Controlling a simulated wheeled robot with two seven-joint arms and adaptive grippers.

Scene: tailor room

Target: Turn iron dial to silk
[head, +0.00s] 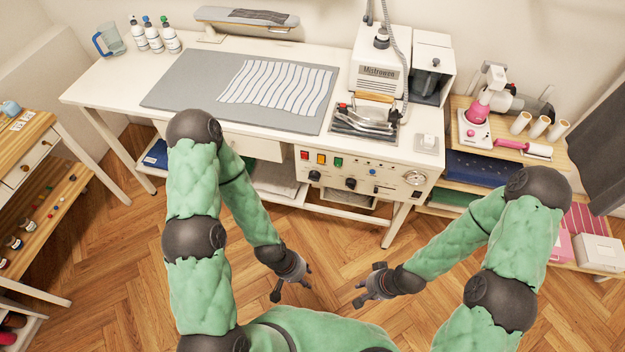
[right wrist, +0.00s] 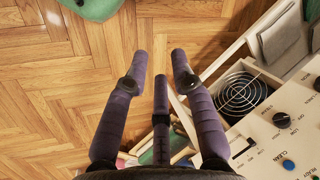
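The steam iron (head: 366,122) rests at the right end of the white ironing table. The control panel (head: 357,177) on the table's front has several black dials. One black dial (head: 350,184) is near its middle; a dial also shows in the right wrist view (right wrist: 282,120). No silk label is readable, so I cannot tell which dial is the iron dial or its setting. My left gripper (head: 292,283) is open and empty below the panel. My right gripper (head: 367,284) is open and empty, also below it; its spread fingers show in the right wrist view (right wrist: 160,78), apart from the panel.
The panel also has coloured switches (head: 320,158), a blue button (head: 373,172) and a gauge (head: 413,178). A grey pad with striped cloth (head: 275,84) lies on the table. The wooden floor (head: 335,250) around my grippers is clear.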

